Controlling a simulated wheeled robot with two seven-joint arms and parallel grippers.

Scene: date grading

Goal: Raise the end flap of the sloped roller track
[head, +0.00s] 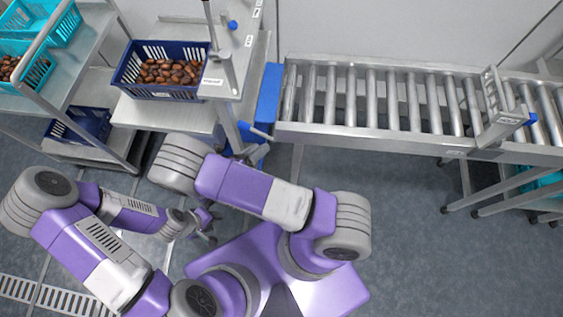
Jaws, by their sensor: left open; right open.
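The roller track (400,132) runs along the upper right, with metal rollers between steel side rails. A blue flap (268,95) sits at its left end, beside the grading table; I cannot tell its exact angle. A grey bar-like handle (261,133) sticks out near the flap's lower end. My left gripper (210,226) is open and empty, low over the floor, below and left of the flap and well apart from it.
A blue crate of dates (128,78) stands on the metal table (150,116). A shelf rack with turquoise crates (48,20) is at the upper left. A metal gate (495,108) with a blue end crosses the track at the right. The floor below the track is mostly clear.

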